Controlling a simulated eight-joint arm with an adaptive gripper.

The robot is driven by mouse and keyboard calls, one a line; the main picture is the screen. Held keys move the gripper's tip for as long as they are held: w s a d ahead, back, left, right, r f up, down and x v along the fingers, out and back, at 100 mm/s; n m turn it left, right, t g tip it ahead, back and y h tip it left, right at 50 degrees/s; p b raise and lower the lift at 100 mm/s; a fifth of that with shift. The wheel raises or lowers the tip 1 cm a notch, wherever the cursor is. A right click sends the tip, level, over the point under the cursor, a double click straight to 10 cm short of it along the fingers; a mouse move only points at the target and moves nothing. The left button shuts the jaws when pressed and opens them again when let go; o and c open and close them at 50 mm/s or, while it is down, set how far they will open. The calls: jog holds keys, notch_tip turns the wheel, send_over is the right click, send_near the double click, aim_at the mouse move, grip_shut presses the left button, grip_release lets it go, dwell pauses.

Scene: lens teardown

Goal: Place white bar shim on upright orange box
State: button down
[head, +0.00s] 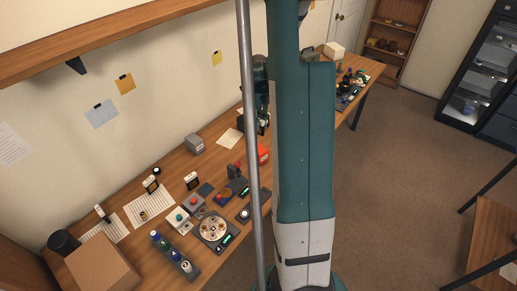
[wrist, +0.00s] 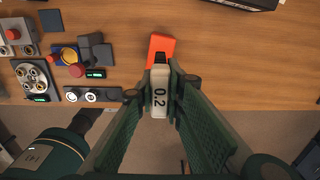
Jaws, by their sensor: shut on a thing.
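The white bar shim (wrist: 159,101), marked 0.2, is between the fingers of my gripper (wrist: 160,84) in the wrist view. My gripper is shut on it, with a finger on each side. The orange box (wrist: 160,46) is just beyond the shim, near the table's edge. The shim's far end meets or overlaps the box's near part in the picture; I cannot tell whether they touch. In the head view the orange box (head: 264,153) shows partly, beside my arm, which hides the area around it.
A dark block cluster (wrist: 95,50) and a device with a red button (wrist: 75,70) stand left of the box. A round-dial unit (wrist: 33,78) is farther left. A dark flat object (wrist: 245,3) lies at the far edge. Wood right of the box is clear.

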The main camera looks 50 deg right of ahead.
aim_at(259, 133)
jog(key=shift+f, duration=0.1)
jog(key=shift+f+p, duration=0.3)
jog(key=shift+f, duration=2.55)
jog(key=shift+f, duration=2.05)
jog(key=shift+f, duration=0.2)
jog(key=c, duration=2.4)
grip_release()
jog(key=shift+r, duration=0.2)
jog(key=shift+r+b, duration=0.45)
jog(key=shift+r, duration=5.55)
